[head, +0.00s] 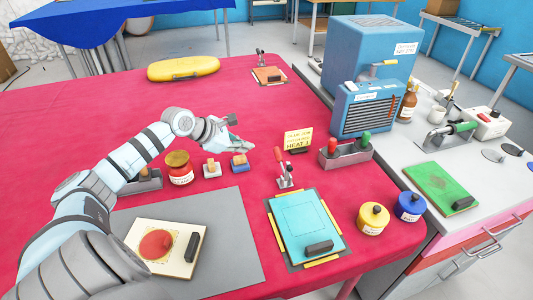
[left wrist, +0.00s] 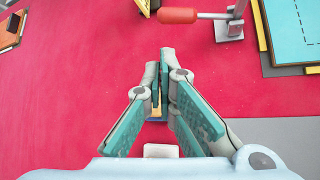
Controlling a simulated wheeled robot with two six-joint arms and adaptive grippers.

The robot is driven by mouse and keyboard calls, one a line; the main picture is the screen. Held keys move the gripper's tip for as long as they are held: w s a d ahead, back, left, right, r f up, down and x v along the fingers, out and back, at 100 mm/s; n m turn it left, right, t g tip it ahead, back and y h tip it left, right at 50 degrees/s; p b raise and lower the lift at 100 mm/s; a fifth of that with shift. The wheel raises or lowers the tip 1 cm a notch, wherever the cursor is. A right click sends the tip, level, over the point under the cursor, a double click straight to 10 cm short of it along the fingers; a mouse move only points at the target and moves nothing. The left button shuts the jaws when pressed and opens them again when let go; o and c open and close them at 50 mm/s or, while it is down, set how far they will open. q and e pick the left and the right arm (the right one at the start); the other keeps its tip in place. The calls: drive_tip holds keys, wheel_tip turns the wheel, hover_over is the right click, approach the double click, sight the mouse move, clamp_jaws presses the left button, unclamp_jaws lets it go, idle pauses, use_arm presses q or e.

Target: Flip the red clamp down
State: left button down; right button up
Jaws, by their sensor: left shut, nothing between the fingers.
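The red clamp (head: 285,178) stands on the pink table beside the turquoise board, its red handle (head: 278,154) pointing up in the head view. In the left wrist view the red handle (left wrist: 179,15) extends left from the clamp's metal body (left wrist: 229,28) near the top edge. My left gripper (head: 240,145) is shut and empty. It is left of the clamp and apart from it, above the table near the small blue and orange block. In the left wrist view its fingertips (left wrist: 167,58) lie below the handle. My right gripper is not in view.
The turquoise board (head: 300,215) bears a dark block. Jars (head: 373,218) stand at right.

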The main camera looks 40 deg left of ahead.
sight(282, 160)
use_arm(q)
drive_tip(key=shift+w, duration=0.1)
drive_tip(key=b+x, duration=0.3)
drive_tip(key=x, duration=0.7)
drive_tip(key=shift+r, duration=0.1)
